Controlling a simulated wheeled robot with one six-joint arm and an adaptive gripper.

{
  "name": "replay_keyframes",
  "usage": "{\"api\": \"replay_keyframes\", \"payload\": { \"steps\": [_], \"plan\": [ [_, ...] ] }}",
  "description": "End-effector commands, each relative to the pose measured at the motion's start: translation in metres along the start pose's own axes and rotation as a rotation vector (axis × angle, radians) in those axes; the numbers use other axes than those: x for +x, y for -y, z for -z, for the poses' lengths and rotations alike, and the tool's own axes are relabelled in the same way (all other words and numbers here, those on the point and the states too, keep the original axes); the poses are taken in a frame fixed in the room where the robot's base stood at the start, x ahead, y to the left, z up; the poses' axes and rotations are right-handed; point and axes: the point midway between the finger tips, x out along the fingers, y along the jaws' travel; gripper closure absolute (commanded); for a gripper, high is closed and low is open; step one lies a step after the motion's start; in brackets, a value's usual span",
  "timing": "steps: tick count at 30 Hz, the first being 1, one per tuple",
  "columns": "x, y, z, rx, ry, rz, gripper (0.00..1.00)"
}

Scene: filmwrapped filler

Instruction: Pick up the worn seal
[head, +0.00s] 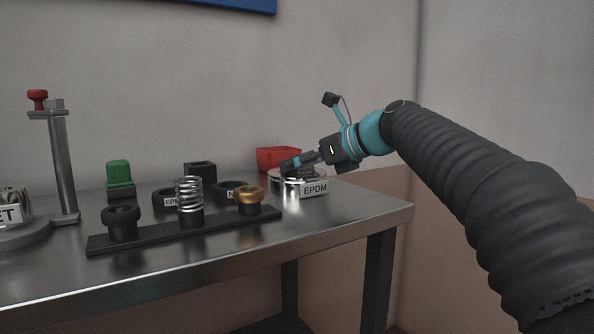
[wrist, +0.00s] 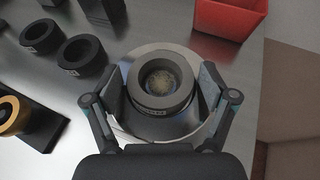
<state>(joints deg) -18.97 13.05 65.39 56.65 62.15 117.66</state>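A thick grey ring (wrist: 140,98), which looks like the worn seal, sits upright in a round metal housing (wrist: 190,138) in the wrist view. It has small lettering on its near side and a rough, light-coloured centre. My gripper (wrist: 161,80) is open, with one finger on each side of the ring. Narrow gaps seem to separate the pads from it. In the head view my gripper (head: 288,164) is low over the housing at the table's far right, and its fingers hide most of the ring. A white EPDM label (head: 315,189) is at the housing's front.
A red bin (head: 277,156) stands just behind the housing. Two black labelled rings (head: 166,200) (head: 229,188) lie to the left. A dark rack (head: 150,238) in front holds a black ring, a spring (head: 189,193) and a brass-coloured ring (head: 249,194). A metal post stand (head: 63,165) is far left.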

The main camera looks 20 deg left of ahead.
Motion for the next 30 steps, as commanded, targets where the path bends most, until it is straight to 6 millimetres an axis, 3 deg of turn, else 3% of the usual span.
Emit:
{"api": "replay_keyframes", "payload": {
  "steps": [1, 4, 5, 16, 23, 26, 30],
  "plan": [
    [0.000, 0.000, 0.000, 0.000, 0.000, 0.000, 0.39],
    [0.000, 0.000, 0.000, 0.000, 0.000, 0.000, 0.64],
    [0.000, 0.000, 0.000, 0.000, 0.000, 0.000, 0.68],
    [-0.002, 0.000, -0.003, -0.001, 0.000, 0.000, 0.68],
    [-0.012, 0.000, -0.028, -0.002, 0.000, 0.001, 0.68],
    [-0.022, 0.001, -0.045, -0.001, 0.001, 0.002, 0.68],
    [-0.060, 0.007, -0.046, 0.001, 0.001, 0.006, 0.68]
  ]
}}
